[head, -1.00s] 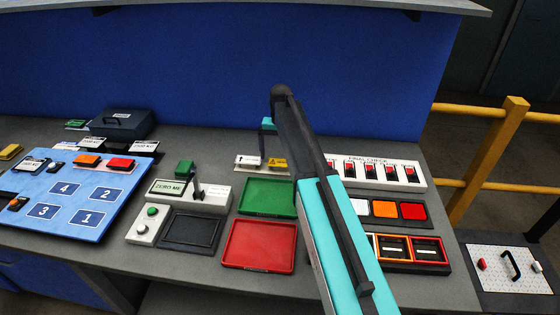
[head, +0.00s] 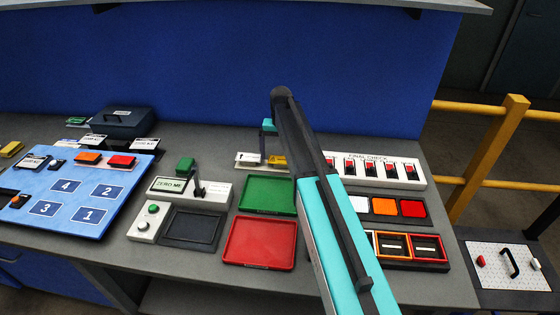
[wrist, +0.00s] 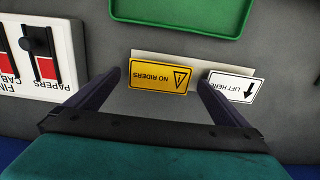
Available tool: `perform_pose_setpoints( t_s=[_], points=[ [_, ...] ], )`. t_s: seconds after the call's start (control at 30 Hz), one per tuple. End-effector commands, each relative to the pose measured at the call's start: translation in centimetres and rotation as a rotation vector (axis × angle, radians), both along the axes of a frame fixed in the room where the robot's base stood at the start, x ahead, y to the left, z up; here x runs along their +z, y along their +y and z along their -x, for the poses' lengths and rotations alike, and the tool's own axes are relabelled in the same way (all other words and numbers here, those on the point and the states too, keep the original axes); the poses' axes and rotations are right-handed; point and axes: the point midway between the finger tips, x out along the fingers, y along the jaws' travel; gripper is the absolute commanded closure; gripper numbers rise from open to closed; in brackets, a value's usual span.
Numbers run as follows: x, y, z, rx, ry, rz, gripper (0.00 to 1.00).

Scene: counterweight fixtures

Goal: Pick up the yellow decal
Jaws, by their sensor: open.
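The yellow decal (wrist: 160,76), marked "NO RIDERS" with a warning triangle, stands at a pale strip holder on the grey bench. In the head view the yellow decal (head: 278,160) shows small beside my arm. A white "LIFT HERE" decal (wrist: 234,87) with a black arrow is on the same strip, to the right in the wrist view. My gripper (wrist: 160,80) is open and empty. Its dark fingers lie on either side of the yellow decal, the right one between the two decals. I cannot tell whether the fingers touch either decal.
A green tray (head: 267,195) and a red tray (head: 260,243) lie in front of the strip. A white switch panel (head: 376,171) is close to its right. A blue board (head: 75,215) is at the left. A blue wall rises behind.

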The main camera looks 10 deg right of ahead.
Motion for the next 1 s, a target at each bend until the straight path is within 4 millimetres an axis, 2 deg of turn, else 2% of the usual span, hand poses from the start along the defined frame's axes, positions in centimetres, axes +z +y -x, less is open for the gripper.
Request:
perform_pose_setpoints(
  t_s=[0.77, 0.8, 0.87, 1.0],
  points=[
    [-0.49, -0.07, 0.0, -0.001, 0.0, 0.0, 0.0],
    [-0.49, -0.07, 0.0, -0.001, 0.0, 0.0, 0.02],
    [-0.49, -0.07, 0.0, -0.001, 0.0, 0.0, 0.12],
    [-0.48, -0.07, 0.0, -0.001, 0.0, 0.0, 0.35]
  ],
)
